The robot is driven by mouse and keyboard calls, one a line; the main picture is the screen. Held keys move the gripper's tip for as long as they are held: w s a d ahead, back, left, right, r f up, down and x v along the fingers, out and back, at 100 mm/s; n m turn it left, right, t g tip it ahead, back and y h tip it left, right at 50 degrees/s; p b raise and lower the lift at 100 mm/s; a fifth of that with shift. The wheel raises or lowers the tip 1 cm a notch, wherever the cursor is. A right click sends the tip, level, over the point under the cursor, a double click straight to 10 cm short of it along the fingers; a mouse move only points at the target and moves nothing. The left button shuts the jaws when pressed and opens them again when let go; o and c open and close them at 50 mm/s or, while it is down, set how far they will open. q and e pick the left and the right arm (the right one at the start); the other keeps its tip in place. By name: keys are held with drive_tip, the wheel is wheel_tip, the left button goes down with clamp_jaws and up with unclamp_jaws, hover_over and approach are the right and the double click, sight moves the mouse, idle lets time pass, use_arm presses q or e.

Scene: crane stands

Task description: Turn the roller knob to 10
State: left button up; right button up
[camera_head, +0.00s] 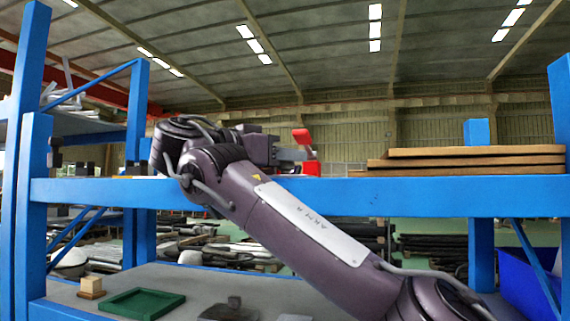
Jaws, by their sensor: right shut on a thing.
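My right arm comes in from the lower right and reaches up over the blue shelf beam. Its gripper (298,153) is at the beam's upper edge, seen from the side, and is shut on a red piece (302,136). Red shows above and below the fingers. The wrist and fingers hide much of this piece, and I cannot tell whether it is the roller knob. No dial, numbers or setting can be read. My left gripper is not in view.
The blue shelf beam (430,196) crosses the view between blue posts. Stacked wooden boards (470,160) lie on the upper shelf at the right. Below are a green tray (143,303), a small wooden block (91,288) and a blue bin (525,285).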

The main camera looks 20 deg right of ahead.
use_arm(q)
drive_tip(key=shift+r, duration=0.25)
use_arm(e)
drive_tip(key=o, duration=0.9)
drive_tip(key=shift+o, duration=0.2)
drive_tip(key=shift+a, duration=0.2)
drive_tip(key=b+v, duration=0.2)
drive_tip(key=v, duration=0.5)
drive_tip(key=shift+w, duration=0.1)
drive_tip(key=shift+a, duration=0.25)
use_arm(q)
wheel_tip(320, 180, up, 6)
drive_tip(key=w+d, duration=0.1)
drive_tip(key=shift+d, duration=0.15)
